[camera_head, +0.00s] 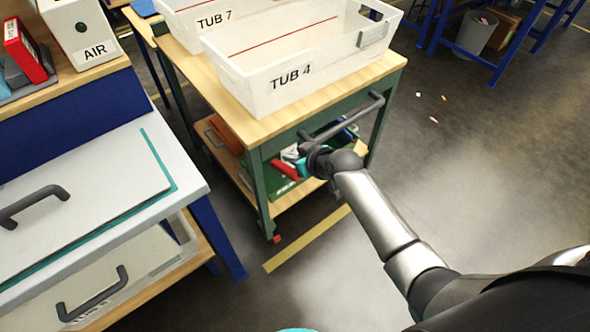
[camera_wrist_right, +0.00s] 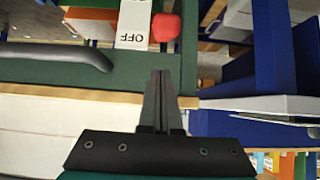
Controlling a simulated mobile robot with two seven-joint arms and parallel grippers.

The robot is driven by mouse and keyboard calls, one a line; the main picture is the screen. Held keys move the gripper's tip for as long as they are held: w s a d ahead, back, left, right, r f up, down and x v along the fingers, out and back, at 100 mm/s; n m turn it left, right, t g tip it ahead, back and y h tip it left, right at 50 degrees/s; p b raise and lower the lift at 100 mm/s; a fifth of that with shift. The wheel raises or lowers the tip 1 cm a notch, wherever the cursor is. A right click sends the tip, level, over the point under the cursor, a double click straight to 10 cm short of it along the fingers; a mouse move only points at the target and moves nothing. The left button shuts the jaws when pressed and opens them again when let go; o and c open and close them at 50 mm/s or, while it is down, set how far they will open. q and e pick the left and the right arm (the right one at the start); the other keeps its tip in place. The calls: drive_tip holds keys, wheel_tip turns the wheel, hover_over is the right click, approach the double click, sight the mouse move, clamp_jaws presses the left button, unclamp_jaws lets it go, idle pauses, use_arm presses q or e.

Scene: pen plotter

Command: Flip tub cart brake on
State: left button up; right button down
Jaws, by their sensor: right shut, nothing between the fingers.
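The tub cart (camera_head: 258,178) has a green frame, a wooden top and a dark grey push handle (camera_head: 345,118) on its near side. In the right wrist view, a red brake knob (camera_wrist_right: 166,27) sits beside a white plate marked OFF (camera_wrist_right: 133,25). An ON marking is not visible. My right gripper (camera_wrist_right: 162,75) is shut and empty; its tips point toward the red knob, with a visible gap. In the head view, my right gripper (camera_head: 308,168) is by the cart's front below the handle, partly hidden by my wrist. My left gripper is out of view.
White tubs, TUB 4 (camera_head: 290,70) and TUB 7 (camera_head: 205,15), stand on the cart. A bench with a grey top (camera_head: 95,185) and dark handles is at the left. The floor right of the cart is mostly clear. The handle (camera_wrist_right: 60,53) lies left of my fingers in the wrist view.

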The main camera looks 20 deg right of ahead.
sight(287, 166)
drive_tip(key=shift+s+d+f, duration=0.1)
drive_tip(key=shift+s+f, duration=0.2)
drive_tip(key=shift+f, duration=0.25)
drive_tip(key=shift+s+d+f, duration=0.1)
drive_tip(key=shift+s+f, duration=0.15)
drive_tip(key=shift+f, duration=0.25)
drive_tip(key=shift+s+f+b, duration=0.1)
drive_tip(key=shift+f+b, duration=0.1)
drive_tip(key=shift+b, duration=0.1)
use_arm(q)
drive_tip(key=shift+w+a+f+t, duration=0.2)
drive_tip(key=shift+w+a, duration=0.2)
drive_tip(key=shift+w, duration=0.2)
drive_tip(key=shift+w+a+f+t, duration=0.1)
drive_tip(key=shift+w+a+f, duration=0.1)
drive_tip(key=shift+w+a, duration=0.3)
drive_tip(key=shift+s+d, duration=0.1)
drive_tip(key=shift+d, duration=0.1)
